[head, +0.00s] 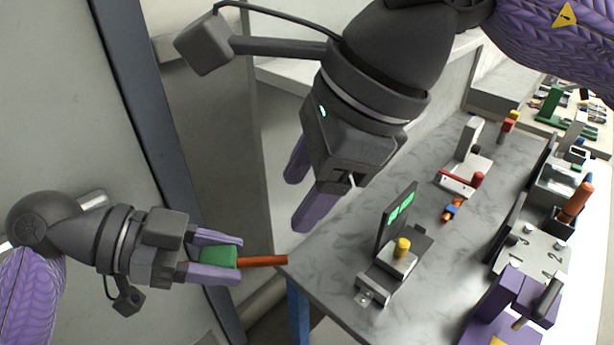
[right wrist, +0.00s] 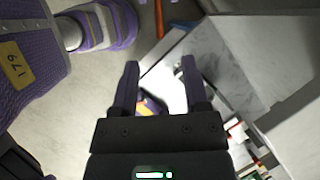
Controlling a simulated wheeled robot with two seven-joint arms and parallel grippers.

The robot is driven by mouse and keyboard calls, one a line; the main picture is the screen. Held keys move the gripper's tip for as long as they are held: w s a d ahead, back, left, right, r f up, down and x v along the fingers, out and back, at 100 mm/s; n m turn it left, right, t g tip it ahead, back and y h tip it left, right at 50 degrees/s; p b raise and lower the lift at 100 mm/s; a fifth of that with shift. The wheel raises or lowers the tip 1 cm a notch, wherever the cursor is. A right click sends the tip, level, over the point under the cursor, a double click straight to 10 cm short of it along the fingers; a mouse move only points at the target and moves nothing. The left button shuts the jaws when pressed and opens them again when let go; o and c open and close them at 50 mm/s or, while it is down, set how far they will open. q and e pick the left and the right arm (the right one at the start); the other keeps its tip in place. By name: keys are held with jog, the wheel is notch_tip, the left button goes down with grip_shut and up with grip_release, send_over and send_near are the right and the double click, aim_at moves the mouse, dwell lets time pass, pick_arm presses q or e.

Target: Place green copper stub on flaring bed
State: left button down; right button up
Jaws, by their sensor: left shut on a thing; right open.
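My left gripper (head: 236,257) is shut on the green copper stub (head: 220,257), at the left of the head view. The stub has a green block between the purple fingers and an orange-brown rod (head: 262,261) pointing right toward the table's near corner. An orange rod end also shows at the top of the right wrist view (right wrist: 160,18). My right gripper (head: 305,195) is open and empty, left of and above the table edge; its fingers also show in the right wrist view (right wrist: 160,68). A grey fixture with a red handle (head: 462,180) stands on the table; I cannot tell whether it is the flaring bed.
The grey table (head: 335,270) has a device with green displays (head: 398,208) and a yellow knob near its front. A small orange-blue part (head: 452,210) lies behind it. Purple (head: 510,300) and black holders line the right side. Bare tabletop lies between the fixtures.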

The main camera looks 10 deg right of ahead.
jog(key=x, duration=1.2)
jog(key=shift+w+d+f, duration=0.1)
jog(key=shift+d, duration=0.05)
jog(key=shift+c, duration=0.2)
grip_shut()
pick_arm(q)
jog(key=shift+c, duration=0.8)
grip_release()
